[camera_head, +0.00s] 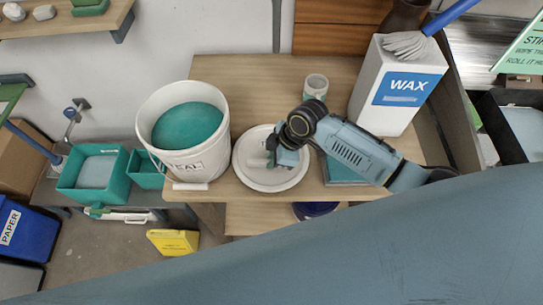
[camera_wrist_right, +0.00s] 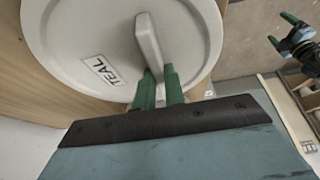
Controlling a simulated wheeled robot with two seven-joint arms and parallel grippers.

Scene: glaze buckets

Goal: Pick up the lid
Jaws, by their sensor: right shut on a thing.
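The lid (camera_head: 285,182) is a white round disc beside the bucket on the wooden table; I cannot tell whether it touches the tabletop. In the right wrist view the lid (camera_wrist_right: 75,35) shows a raised bar handle (camera_wrist_right: 150,45) and a TEAL label. My right gripper (camera_head: 272,160) is over the lid; its green fingers (camera_wrist_right: 159,80) are shut on the handle. The white bucket (camera_head: 206,160) holds teal glaze and stands open to the left. My left gripper (camera_wrist_right: 281,30) shows small at the right of the wrist view, fingers apart and empty.
A white WAX container (camera_head: 395,95) stands at the back right, with a small pale cup (camera_head: 315,86) near the arm. A teal item (camera_head: 342,172) lies partly under the arm. The table (camera_head: 240,75) is clear behind the lid. Teal bins (camera_head: 92,172) stand lower left.

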